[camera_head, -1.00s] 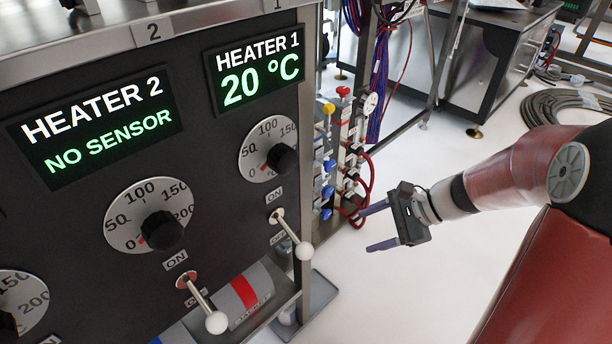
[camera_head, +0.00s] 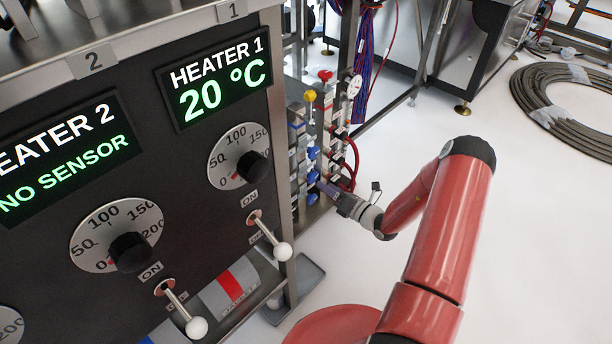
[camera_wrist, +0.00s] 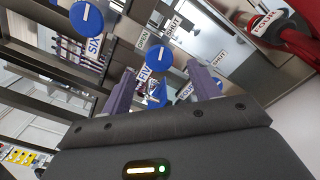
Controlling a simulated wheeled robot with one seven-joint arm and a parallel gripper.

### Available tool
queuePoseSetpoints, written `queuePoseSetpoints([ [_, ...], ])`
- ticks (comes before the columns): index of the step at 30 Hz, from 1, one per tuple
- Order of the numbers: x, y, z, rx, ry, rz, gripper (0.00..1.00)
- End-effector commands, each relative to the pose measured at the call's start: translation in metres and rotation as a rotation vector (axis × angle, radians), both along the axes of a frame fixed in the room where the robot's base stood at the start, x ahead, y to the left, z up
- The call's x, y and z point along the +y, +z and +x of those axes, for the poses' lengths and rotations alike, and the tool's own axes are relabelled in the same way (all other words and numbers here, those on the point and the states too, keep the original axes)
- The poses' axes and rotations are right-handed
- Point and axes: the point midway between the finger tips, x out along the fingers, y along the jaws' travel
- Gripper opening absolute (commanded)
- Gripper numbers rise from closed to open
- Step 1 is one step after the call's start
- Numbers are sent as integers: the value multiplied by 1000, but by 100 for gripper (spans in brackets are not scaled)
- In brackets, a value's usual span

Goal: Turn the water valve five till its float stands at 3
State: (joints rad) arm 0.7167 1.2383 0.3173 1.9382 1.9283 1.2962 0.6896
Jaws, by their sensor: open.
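The water valve five is a blue round knob (camera_wrist: 159,57) with a white line, and its partly covered label reads "FIV" in the wrist view. My gripper (camera_wrist: 161,68) is open, with one finger on each side of that knob in the picture. I cannot tell whether the fingers touch it. In the head view my gripper (camera_head: 325,188) is at the column of blue knobs, and the fingertips are hard to make out there. The float and its scale cannot be made out in either view.
Another blue knob (camera_wrist: 86,17) is at upper left in the wrist view, and one (camera_wrist: 157,95) lies below between the fingers. A red hose (camera_wrist: 290,40) is on the right. The heater panel (camera_head: 150,190) stands left of the valves. White floor lies open to the right.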

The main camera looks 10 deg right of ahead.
Motion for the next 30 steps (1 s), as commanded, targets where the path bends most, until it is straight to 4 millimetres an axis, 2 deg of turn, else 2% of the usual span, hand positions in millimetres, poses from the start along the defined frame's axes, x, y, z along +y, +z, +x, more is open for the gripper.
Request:
queuePoseSetpoints([
  [12,38,0,49,-2,6,-4,61],
  [23,43,0,56,-1,6,-4,61],
  [26,42,0,56,-1,6,-4,52],
  [30,42,1,56,-2,5,-4,33],
])
